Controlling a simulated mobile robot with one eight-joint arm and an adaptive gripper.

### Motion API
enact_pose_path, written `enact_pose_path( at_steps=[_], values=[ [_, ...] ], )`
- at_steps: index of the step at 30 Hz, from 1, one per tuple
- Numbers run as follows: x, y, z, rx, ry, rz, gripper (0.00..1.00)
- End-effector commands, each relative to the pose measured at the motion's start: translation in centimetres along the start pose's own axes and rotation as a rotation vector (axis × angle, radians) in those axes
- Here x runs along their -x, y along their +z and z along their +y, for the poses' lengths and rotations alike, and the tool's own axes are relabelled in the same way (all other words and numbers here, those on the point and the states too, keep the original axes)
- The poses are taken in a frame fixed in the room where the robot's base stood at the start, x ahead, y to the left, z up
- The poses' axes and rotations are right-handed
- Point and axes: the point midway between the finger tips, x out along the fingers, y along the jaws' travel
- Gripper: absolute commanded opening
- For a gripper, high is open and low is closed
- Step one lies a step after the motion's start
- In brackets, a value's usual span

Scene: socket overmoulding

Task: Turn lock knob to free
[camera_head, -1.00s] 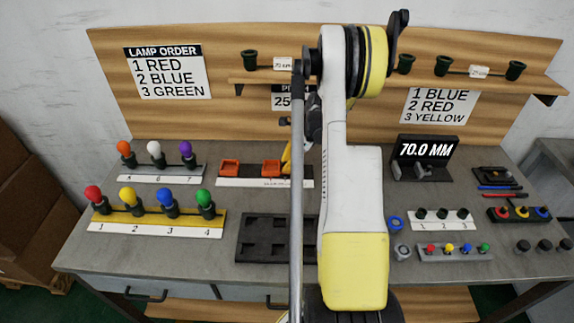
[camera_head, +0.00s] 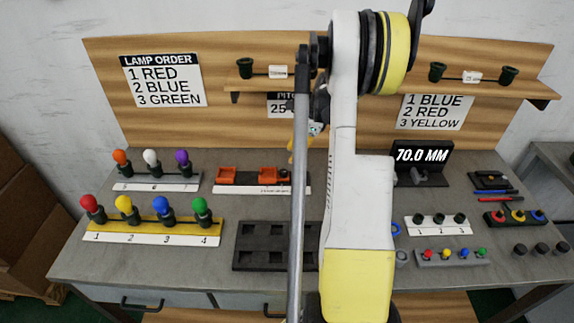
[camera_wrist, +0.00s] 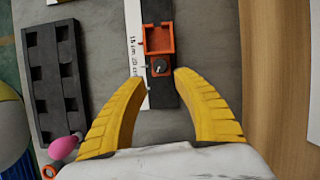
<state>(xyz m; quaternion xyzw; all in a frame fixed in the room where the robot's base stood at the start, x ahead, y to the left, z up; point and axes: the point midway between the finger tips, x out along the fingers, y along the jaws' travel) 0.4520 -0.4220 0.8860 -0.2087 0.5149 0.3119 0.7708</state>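The lock knob (camera_wrist: 160,67) is small, round and black with a pale pointer mark, at the end of the orange carriage (camera_wrist: 159,40) on a dark rail. In the head view the knob (camera_head: 284,174) shows at the right end of the rail, beside the right orange part (camera_head: 268,174). My gripper (camera_wrist: 160,81) has two yellow fingers, spread apart and empty. In the wrist view the knob lies just beyond the fingertips, roughly centred in the gap; height above it is unclear.
A black pocketed tray (camera_head: 245,265) lies in front of the rail. A lamp rack (camera_head: 150,239) stands at left. The wooden backboard (camera_head: 210,130) rises behind. A display (camera_head: 423,154) reads 70.0 MM. A pink object (camera_wrist: 65,147) sits at the wrist view's lower left.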

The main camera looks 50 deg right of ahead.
Motion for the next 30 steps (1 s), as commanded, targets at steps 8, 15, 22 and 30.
enact_pose_path(
  at_steps=[8,15,22,30],
  values=[
    [3.0,0.0,0.0,0.000,0.001,0.000,0.35],
    [3.1,0.0,0.0,0.000,0.001,0.000,0.35],
    [3.6,2.5,0.8,0.086,-0.006,0.018,0.49],
    [6.5,15.9,8.7,0.677,-0.059,0.131,0.49]
  ],
)
